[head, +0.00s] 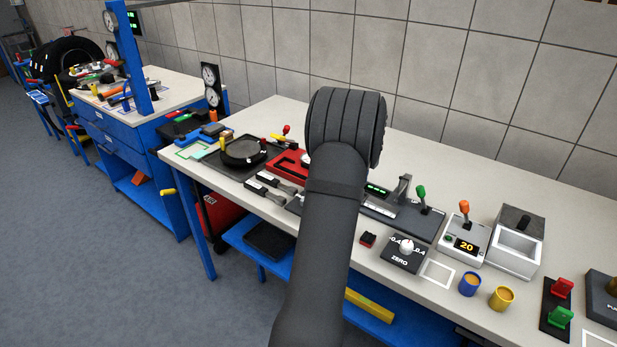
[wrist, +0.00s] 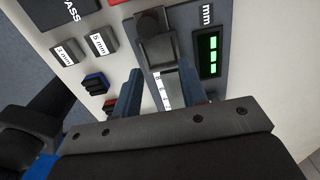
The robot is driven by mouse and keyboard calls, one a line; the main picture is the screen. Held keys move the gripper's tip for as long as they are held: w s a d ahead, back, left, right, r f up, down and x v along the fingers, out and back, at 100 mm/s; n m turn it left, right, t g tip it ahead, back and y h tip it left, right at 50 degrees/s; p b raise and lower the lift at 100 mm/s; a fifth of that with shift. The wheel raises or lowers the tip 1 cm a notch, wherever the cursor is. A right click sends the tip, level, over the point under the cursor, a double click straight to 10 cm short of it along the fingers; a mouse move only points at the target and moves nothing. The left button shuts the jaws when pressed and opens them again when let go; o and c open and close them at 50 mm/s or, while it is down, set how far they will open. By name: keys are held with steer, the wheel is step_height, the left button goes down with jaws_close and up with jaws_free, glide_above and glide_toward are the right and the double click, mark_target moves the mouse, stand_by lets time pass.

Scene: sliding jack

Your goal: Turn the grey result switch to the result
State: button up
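My gripper (wrist: 160,78) is open in the wrist view, its two blue-grey fingers apart over a grey instrument with a printed scale (wrist: 161,92). A dark sliding block with a knob (wrist: 152,24) lies just beyond the fingertips. I cannot tell whether the fingers touch the instrument. A dark panel lettered PASS (wrist: 68,8) is cut off at the upper left of the wrist view. In the head view my own arm hides my gripper and part of the bench.
A green-lit mm display (wrist: 210,55) is right of the scale. Two grey blocks, marked 3 mm (wrist: 68,52) and 5 mm (wrist: 104,40), lie left of it.

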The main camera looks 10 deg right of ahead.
steer(key=s+a+r+n+t+h, duration=0.25)
steer(key=a+r+n, duration=0.35)
steer(key=a+n, duration=0.4)
steer(key=s+a+r+n+t+h, duration=0.1)
steer(key=s+a+r+n, duration=0.2)
steer(key=a+r+n, duration=0.65)
steer(key=shift+m, duration=0.75)
steer(key=a+x, duration=0.1)
steer(key=x, duration=0.5)
steer(key=a+f+x, duration=0.1)
steer(key=x, duration=0.6)
steer(key=a+x, duration=0.1)
steer(key=x, duration=0.5)
steer(key=shift+s+a+f, duration=0.15)
steer(key=shift+s+f, duration=0.05)
steer(key=shift+f, duration=0.35)
jaws_close()
